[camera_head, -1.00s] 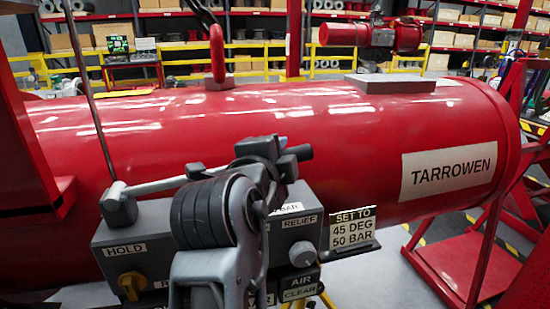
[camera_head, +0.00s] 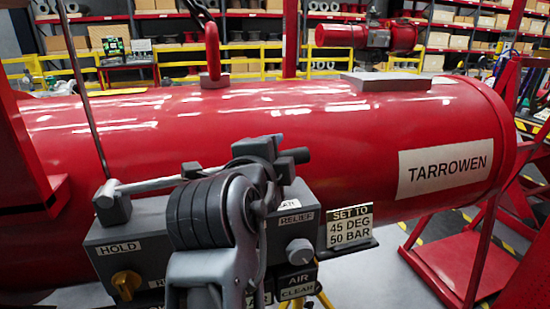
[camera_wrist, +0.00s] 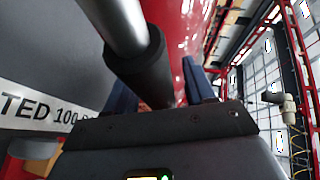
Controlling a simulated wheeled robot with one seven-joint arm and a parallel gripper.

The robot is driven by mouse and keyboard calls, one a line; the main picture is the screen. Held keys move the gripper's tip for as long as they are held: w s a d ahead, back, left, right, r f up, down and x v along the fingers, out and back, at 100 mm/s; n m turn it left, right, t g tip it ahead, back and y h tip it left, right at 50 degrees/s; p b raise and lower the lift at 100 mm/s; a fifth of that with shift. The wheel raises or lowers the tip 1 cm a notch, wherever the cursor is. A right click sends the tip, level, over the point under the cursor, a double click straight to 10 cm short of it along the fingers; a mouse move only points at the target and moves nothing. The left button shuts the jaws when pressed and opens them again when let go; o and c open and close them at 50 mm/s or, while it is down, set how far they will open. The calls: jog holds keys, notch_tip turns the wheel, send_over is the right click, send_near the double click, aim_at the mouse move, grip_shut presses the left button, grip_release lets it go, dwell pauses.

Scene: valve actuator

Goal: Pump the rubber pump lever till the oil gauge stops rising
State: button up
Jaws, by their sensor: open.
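The pump lever is a metal rod (camera_head: 150,185) rising slightly rightward from a grey pivot block (camera_head: 112,203) on the grey pump unit. Its black rubber grip end (camera_head: 298,155) pokes out past my gripper (camera_head: 270,160) on the right. In the wrist view the rod (camera_wrist: 117,25) runs into the black rubber grip (camera_wrist: 145,72), which lies between the two blue fingers of my gripper (camera_wrist: 160,90). The jaws are open around the grip; contact is unclear. My arm hides the middle of the pump unit. I cannot make out the oil gauge.
The pump unit has a yellow HOLD knob (camera_head: 126,285), a grey RELIEF knob (camera_head: 299,251) and a sign (camera_head: 350,228) reading "SET TO 45 DEG 50 BAR". A big red TARROWEN cylinder (camera_head: 300,120) lies close behind. A thin rod (camera_head: 88,95) stands at left.

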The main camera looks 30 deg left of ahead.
jog(key=b+v, duration=0.1)
jog(key=v, duration=0.6)
jog(key=shift+s, duration=0.3)
jog(key=shift+c, duration=0.5)
